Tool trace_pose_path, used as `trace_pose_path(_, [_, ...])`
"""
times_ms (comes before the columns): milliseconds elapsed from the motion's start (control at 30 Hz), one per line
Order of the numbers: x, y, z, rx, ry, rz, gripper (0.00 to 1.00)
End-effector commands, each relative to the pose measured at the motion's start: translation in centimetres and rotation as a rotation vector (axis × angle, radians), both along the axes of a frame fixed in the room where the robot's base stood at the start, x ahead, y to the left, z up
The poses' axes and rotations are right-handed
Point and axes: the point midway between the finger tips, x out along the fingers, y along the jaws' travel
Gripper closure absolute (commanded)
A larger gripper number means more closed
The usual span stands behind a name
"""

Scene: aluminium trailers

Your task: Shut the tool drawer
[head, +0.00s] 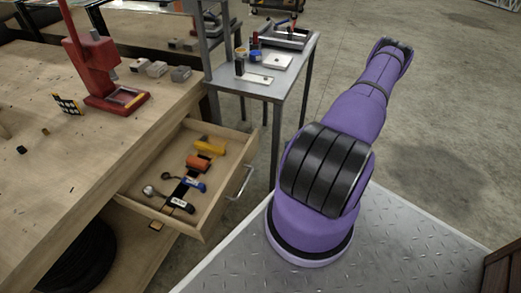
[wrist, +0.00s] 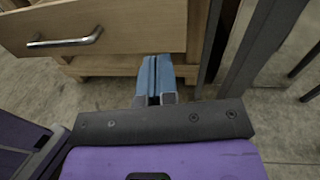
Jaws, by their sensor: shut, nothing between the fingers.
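The wooden tool drawer (head: 205,204) stands pulled out from the workbench in the head view, with several tools lying in it. Its front has a metal bar handle (head: 241,183). In the wrist view the drawer front (wrist: 120,25) fills the upper left, with the handle (wrist: 65,41) at left. My gripper (wrist: 156,62) has blue fingers, shut together and empty. In the picture the fingertips lie just at the lower edge of the drawer front, right of the handle; whether they touch it I cannot tell. The head view shows my purple arm but not the gripper.
The wooden workbench (head: 60,120) carries a red press (head: 100,75) and grey blocks (head: 155,69). A grey metal side table (head: 262,88) with small items stands behind the drawer; its legs come close to the drawer. Concrete floor (head: 440,130) is open at right.

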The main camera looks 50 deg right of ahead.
Motion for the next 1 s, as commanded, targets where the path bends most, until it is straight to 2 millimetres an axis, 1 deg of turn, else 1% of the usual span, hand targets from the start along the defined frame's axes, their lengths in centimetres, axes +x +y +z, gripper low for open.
trace_pose_path(33, [-0.6,0.1,-1.2,0.025,-0.002,-0.039,1.0])
trace_pose_path(133, [-1.2,0.2,-2.7,0.056,-0.006,-0.091,1.0])
trace_pose_path(267, [-1.6,0.3,-3.5,0.075,-0.009,-0.123,1.0])
trace_pose_path(367, [-1.1,0.5,-3.6,0.076,-0.01,-0.127,1.0])
trace_pose_path(567, [1.6,1.5,-3.6,0.076,-0.009,-0.124,1.0])
trace_pose_path(900, [7.6,3.7,-3.6,0.075,-0.01,-0.122,1.0])
trace_pose_path(1000, [9.0,4.1,-3.5,0.075,-0.01,-0.123,1.0])
